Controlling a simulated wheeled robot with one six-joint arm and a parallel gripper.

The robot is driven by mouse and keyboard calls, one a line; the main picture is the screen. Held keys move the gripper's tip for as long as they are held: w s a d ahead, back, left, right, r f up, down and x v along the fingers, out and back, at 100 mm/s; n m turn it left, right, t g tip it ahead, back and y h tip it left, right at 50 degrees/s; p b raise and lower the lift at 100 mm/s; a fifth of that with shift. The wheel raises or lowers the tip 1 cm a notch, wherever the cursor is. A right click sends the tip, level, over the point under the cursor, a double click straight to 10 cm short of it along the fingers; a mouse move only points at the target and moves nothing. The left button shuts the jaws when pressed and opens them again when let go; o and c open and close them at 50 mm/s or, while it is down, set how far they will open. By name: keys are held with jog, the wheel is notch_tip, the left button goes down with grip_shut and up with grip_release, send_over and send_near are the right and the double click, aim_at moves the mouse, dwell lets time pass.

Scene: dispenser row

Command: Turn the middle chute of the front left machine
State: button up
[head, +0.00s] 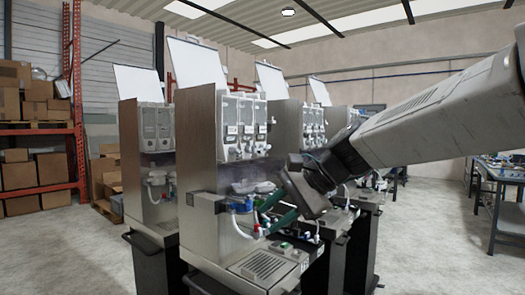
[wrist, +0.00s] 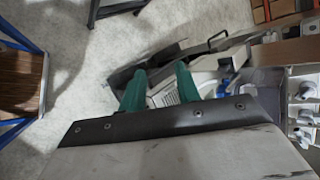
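The nearest dispensing machine (head: 205,165) stands at centre in the head view, with a steel side and a raised white lid. Three canisters sit side by side on its upper front, and small white chutes show below them, the middle chute (head: 247,149) among them. White fittings of a machine also show at the right edge of the wrist view (wrist: 305,115). My gripper (head: 264,220) has green fingers, set apart with no object visibly held. It is in front of the machine's lower bay, below the chutes, above the drip tray (head: 264,266). In the wrist view the fingers (wrist: 160,76) are apart.
Another machine (head: 146,165) stands behind to the left, and more stand to the right, partly hidden by my arm. A blue-banded fitting (head: 240,204) is close to my fingers. A red rack (head: 75,110) with boxes is at left, a workbench (head: 497,195) at right. Floor at front left is clear.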

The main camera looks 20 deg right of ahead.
jog(key=w+d+r+m+t+y, duration=0.1)
jog(key=w+r+m+t, duration=0.15)
jog(key=w, duration=0.45)
jog(key=w+d+r+m+t+y, duration=0.1)
jog(key=w+r+m, duration=0.25)
jog(key=w, duration=0.35)
jog(key=m+t, duration=0.6)
jog(key=m, duration=0.5)
send_near(255, 149)
jog(key=shift+y, duration=0.3)
jog(key=x, duration=0.8)
jog(key=shift+w+d+f, duration=0.1)
jog(key=shift+w+f, duration=0.05)
jog(key=shift+w, duration=0.15)
grip_shut()
